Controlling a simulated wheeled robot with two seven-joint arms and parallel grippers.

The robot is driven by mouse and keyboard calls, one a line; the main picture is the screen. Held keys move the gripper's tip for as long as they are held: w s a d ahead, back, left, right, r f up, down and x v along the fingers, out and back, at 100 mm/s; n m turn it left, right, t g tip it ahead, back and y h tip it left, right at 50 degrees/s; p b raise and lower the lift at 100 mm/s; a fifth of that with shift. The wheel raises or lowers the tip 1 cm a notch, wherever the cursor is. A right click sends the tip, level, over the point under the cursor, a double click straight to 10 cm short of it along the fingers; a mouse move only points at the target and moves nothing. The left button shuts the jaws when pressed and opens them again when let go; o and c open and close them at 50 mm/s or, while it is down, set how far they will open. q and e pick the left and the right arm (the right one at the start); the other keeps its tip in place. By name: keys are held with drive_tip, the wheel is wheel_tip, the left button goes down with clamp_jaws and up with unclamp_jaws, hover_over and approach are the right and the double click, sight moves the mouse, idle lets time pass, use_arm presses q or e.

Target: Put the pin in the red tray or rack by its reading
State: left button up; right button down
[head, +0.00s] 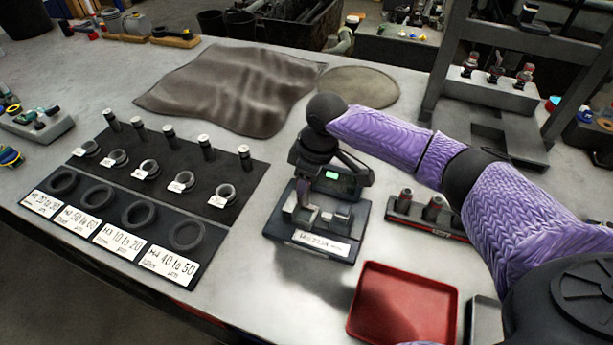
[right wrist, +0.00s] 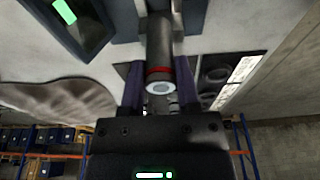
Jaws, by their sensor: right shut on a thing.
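My right gripper (head: 305,192) is at the measuring gauge (head: 358,232), which has a lit green display (head: 333,177) and a white label on its base. In the right wrist view the gripper (right wrist: 159,92) is shut on a dark cylindrical pin (right wrist: 158,48) with a red band and a pale end face. In the head view the pin is mostly hidden by the gripper and gauge. The display digits are too small to read. The red tray (head: 380,328) is empty, right of the gauge. The black rack (head: 248,184) at left holds several pins, tagged rings and range labels. My left gripper is out of view.
A small rack (head: 430,229) with dark cylinders stands right of the gauge, behind the tray. A brown cloth (head: 230,90) and a round mat (head: 358,88) lie at the back. A grey press frame (head: 500,115) stands back right. The bench between rack and gauge is clear.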

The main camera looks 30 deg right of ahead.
drive_tip(key=shift+r+p, duration=0.45)
drive_tip(key=shift+r, duration=0.15)
drive_tip(key=shift+f, duration=0.1)
